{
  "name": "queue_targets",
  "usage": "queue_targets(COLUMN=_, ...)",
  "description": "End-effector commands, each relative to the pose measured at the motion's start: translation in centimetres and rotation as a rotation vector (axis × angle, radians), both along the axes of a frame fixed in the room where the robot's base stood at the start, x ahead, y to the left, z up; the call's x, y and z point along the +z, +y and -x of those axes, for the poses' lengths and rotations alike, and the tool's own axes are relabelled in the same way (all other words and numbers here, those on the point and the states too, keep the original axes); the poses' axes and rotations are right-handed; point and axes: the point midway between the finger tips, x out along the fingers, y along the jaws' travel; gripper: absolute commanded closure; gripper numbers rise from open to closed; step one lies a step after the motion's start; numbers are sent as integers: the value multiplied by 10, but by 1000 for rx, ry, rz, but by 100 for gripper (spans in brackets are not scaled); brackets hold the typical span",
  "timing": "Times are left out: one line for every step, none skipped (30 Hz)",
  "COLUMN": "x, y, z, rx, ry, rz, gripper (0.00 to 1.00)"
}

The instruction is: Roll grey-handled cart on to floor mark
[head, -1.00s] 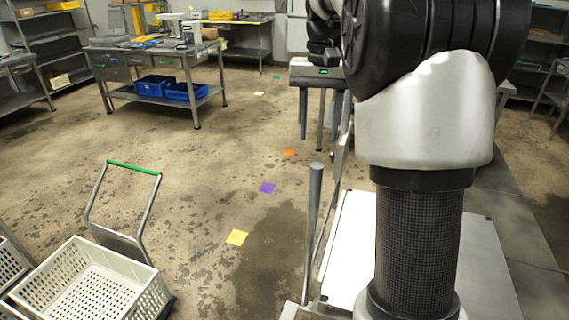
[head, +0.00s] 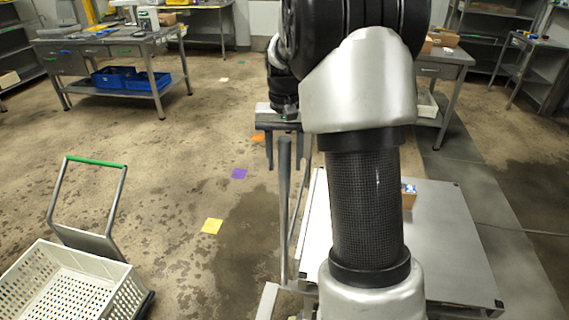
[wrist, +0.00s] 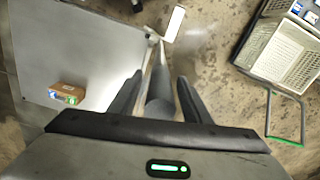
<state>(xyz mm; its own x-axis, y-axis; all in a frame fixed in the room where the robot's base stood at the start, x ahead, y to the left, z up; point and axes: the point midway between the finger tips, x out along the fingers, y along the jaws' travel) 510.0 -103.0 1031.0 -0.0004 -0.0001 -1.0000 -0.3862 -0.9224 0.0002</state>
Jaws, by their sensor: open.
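The grey-handled cart has a flat pale deck (head: 450,240) beside my arm, with a small brown box (head: 408,195) on it. Its grey handle (head: 284,205) rises at the deck's left side. My gripper (head: 282,150) is in the head view's middle, close to the handle and partly hidden by my arm. In the wrist view, the open fingers (wrist: 158,88) stand either side of the grey handle (wrist: 160,85), with gaps visible. Floor squares are yellow (head: 212,226), purple (head: 239,173) and orange (head: 258,137); a pale one (head: 223,79) lies farther back.
A green-handled cart (head: 95,162) with a white crate (head: 70,285) stands at the left. A workbench (head: 100,45) with blue bins is at back left, and another table (head: 445,62) at back right. Open wet floor lies between the carts.

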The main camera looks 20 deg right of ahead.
Motion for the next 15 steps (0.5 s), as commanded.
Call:
queue_targets(x=-4, y=0, z=0, rx=0, ry=2, rz=-1, gripper=56)
queue_targets(x=-6, y=0, z=0, rx=0, ry=1, rz=0, gripper=56)
queue_targets(x=-7, y=0, z=0, rx=0, ry=1, rz=0, gripper=56)
queue_targets(x=-8, y=0, z=0, rx=0, ry=0, rz=0, gripper=56)
queue_targets(x=-8, y=0, z=0, rx=0, ry=0, rz=0, gripper=56)
queue_targets(x=-9, y=0, z=0, rx=0, ry=-1, rz=0, gripper=56)
queue_targets(x=-9, y=0, z=0, rx=0, ry=-1, rz=0, gripper=56)
queue_targets(x=-9, y=0, z=0, rx=0, ry=-1, rz=0, gripper=56)
queue_targets(x=-8, y=0, z=0, rx=0, ry=-1, rz=0, gripper=56)
queue_targets(x=-8, y=0, z=0, rx=0, ry=-1, rz=0, gripper=56)
queue_targets(x=-8, y=0, z=0, rx=0, ry=-1, rz=0, gripper=56)
queue_targets(x=-8, y=0, z=0, rx=0, ry=-1, rz=0, gripper=58)
queue_targets(x=-8, y=0, z=0, rx=0, ry=-1, rz=0, gripper=63)
queue_targets(x=-8, y=0, z=0, rx=0, ry=-1, rz=0, gripper=68)
queue_targets(x=-8, y=0, z=0, rx=0, ry=-1, rz=0, gripper=75)
